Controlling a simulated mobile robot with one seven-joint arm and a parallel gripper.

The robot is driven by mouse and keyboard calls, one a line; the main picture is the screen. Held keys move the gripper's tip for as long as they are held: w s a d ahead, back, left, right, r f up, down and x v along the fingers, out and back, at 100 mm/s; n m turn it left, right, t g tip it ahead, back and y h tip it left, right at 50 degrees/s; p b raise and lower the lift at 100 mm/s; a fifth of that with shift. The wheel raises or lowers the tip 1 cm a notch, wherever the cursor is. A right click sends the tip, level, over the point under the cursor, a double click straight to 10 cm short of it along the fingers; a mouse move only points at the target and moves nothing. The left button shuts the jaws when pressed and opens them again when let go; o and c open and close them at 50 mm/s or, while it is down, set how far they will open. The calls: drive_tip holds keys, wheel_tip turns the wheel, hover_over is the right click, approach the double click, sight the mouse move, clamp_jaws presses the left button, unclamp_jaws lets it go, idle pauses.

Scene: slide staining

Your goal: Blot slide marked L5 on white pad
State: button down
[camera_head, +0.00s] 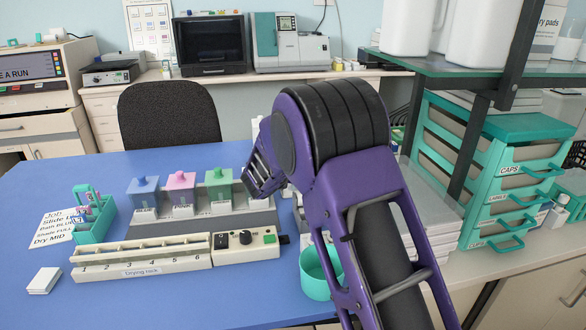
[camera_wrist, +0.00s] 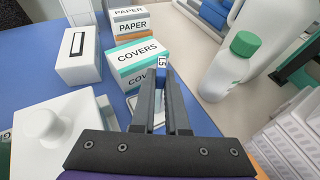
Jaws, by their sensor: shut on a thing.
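My gripper (camera_wrist: 161,95) is shut on a slide (camera_wrist: 162,63), whose white end reads L5 in the wrist view. The slide stands up between the fingers, and its lower part is mostly hidden by them. A pale flat thing (camera_wrist: 131,102) shows beside the fingers; I cannot tell whether it is the white pad. In the head view my purple arm reaches over the right of the blue table, and the slide cannot be made out there. A small white block (camera_head: 44,281) lies at the table's front left.
Blue, pink and green staining jars (camera_head: 181,195) stand behind the drying rack (camera_head: 140,262). A teal cup (camera_head: 318,275) is beside my arm. COVERS boxes (camera_wrist: 138,62), a slotted white box (camera_wrist: 78,55) and a green-capped bottle (camera_wrist: 225,68) surround the gripper.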

drive_tip(key=shift+r+p, duration=1.5)
drive_tip(key=shift+r, duration=1.35)
